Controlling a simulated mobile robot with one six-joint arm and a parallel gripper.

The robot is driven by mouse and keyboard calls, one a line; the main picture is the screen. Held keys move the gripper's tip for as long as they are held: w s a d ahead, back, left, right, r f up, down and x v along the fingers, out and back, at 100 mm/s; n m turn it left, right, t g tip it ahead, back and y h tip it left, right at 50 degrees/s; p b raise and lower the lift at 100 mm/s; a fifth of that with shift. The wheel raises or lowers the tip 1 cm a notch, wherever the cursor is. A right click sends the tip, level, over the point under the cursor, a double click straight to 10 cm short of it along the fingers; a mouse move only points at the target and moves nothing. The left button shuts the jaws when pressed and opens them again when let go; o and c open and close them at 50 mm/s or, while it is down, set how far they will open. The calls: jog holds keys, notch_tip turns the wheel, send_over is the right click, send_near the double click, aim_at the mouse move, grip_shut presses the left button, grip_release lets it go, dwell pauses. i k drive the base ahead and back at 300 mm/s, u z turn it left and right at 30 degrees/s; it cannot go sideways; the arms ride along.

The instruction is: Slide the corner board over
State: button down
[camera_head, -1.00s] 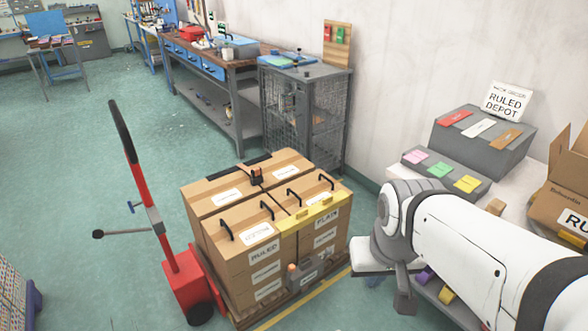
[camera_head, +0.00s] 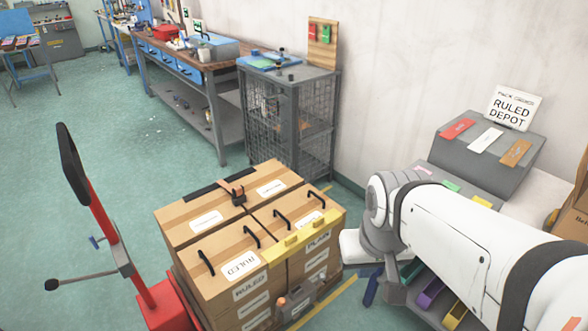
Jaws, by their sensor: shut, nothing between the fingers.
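The yellow corner board (camera_head: 303,239) lies along the upper front-right edge of the carton stack (camera_head: 250,290), across the RULED and PLAIN cartons. It has small raised nubs on top. My arm comes in from the right. My gripper (camera_head: 392,288) shows only partly below the wrist, dark against the shelf, right of the stack and apart from the board. It is shut and empty. Its fingertips are hard to make out.
A red hand truck (camera_head: 103,225) stands at the stack's left. A grey tool with an orange knob (camera_head: 296,302) is at the stack's front. A wire cage cabinet (camera_head: 290,120) stands behind. The RULED DEPOT bench (camera_head: 490,150) is at right. Open floor lies at left.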

aim_at(281, 251)
jog(key=i, duration=1.1)
jog(key=u, duration=0.1)
